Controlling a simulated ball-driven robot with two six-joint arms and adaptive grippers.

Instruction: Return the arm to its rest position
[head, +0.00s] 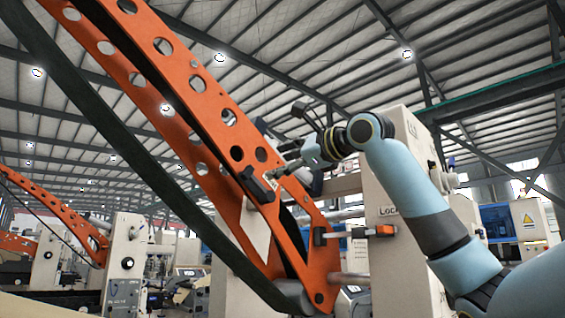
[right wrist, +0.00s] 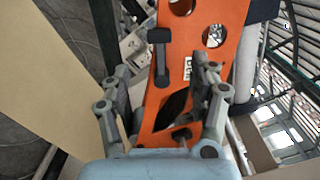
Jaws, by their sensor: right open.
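My right arm comes in from the right in the head view, bent at the elbow, with its right gripper (head: 276,174) near the lower part of an orange perforated arm (head: 200,110) of the machine. In the right wrist view my right gripper (right wrist: 162,88) is open, its two grey fingers spread wide. A dark T-shaped handle (right wrist: 160,55) on the orange arm shows between and beyond the fingers, apart from them. The handle also shows in the head view (head: 258,186), just left of the gripper. Nothing is held. My left gripper is not in view.
A cream machine housing (head: 388,200) stands close behind my right forearm. A dark band (head: 120,130) runs along the orange arm. Other machines (head: 125,255) stand at the left.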

